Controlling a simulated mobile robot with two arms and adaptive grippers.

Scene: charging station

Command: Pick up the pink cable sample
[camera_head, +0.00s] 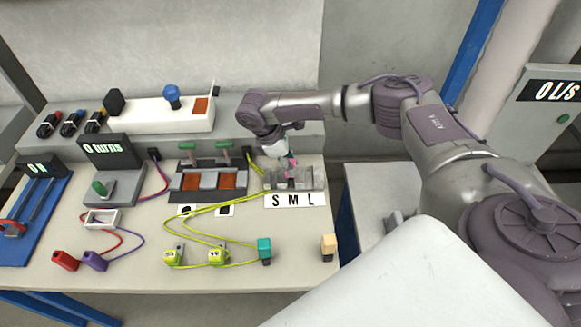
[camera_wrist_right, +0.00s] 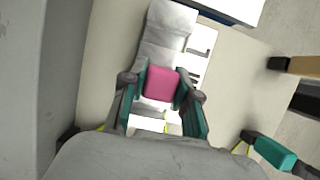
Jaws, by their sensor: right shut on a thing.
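The pink cable sample (camera_wrist_right: 161,84) sits between the fingers of my right gripper (camera_wrist_right: 163,98) in the right wrist view. Both teal-padded fingers touch its sides, so the gripper is shut on it. In the head view my right gripper (camera_head: 287,161) points down over the grey sample holder (camera_head: 312,178) behind the "S M L" label (camera_head: 295,200). Only a small bit of the pink sample (camera_head: 292,162) shows there. I cannot tell whether the sample is still seated in the holder. My left gripper is not in view.
Left of the holder stand a grey box with brown panels (camera_head: 222,181) and green levers. Yellow cables (camera_head: 190,215) run to yellow connectors (camera_head: 217,255) in front. A teal connector (camera_head: 264,248) and a tan block (camera_head: 329,246) stand near the table's front edge. The table (camera_head: 290,275) is partly clear there.

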